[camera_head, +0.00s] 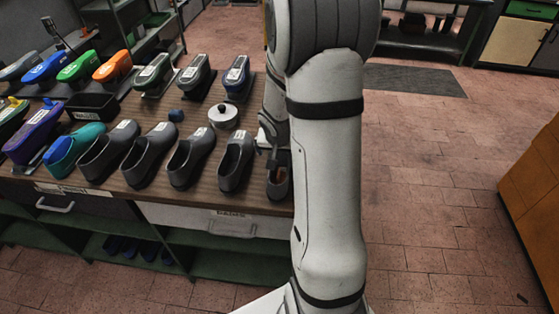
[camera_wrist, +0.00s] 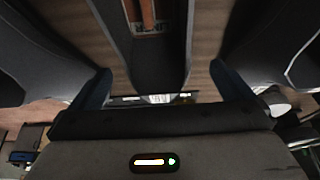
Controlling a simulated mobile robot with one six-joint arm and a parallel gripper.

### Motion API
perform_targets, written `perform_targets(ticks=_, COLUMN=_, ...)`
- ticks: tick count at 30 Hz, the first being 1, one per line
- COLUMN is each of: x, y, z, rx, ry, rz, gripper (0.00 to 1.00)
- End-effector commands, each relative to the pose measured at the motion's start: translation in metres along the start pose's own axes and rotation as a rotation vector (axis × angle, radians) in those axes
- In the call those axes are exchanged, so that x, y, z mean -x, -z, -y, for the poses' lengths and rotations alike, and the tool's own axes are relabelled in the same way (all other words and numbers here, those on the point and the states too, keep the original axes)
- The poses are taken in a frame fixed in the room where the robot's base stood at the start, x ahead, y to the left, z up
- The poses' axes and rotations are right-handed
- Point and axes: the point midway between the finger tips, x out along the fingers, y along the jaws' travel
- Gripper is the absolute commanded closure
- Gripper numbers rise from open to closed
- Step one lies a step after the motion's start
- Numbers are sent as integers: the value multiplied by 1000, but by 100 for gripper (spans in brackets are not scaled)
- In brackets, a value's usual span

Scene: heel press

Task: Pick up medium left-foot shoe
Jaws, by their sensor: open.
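Several dark grey shoes stand in the front row on the wooden workbench (camera_head: 110,184). The rightmost one (camera_head: 279,190) is partly hidden behind my arm, and its size and foot marking cannot be read. My gripper (camera_head: 272,148) is down at this rightmost shoe and is partly hidden. In the wrist view my gripper (camera_wrist: 160,78) is open, with one finger on each side of a dark shoe (camera_wrist: 160,75).
Other grey shoes stand close by, the nearest in the head view (camera_head: 235,163) left of my gripper. A white round pot (camera_head: 223,117) and a blue knob-like piece (camera_head: 176,115) lie behind the row. Shoes on stands fill the back. Open floor lies right.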

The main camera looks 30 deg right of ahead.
Motion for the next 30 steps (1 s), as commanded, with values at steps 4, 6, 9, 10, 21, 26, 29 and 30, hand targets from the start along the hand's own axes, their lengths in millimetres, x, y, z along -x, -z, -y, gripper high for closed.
perform_targets(ticks=4, x=-19, y=-1, z=0, rx=0, ry=-1, rz=1, gripper=0)
perform_targets(ticks=6, x=-21, y=0, z=0, rx=2, ry=0, rz=0, gripper=0)
perform_targets(ticks=9, x=-21, y=0, z=0, rx=1, ry=0, rz=0, gripper=0)
perform_targets(ticks=10, x=-21, y=0, z=0, rx=1, ry=0, rz=0, gripper=0)
perform_targets(ticks=21, x=-20, y=0, z=1, rx=2, ry=0, rz=0, gripper=24)
perform_targets(ticks=26, x=-20, y=0, z=1, rx=2, ry=0, rz=0, gripper=37)
perform_targets(ticks=29, x=-20, y=0, z=1, rx=2, ry=0, rz=0, gripper=45)
perform_targets(ticks=30, x=-20, y=0, z=1, rx=2, ry=0, rz=0, gripper=48)
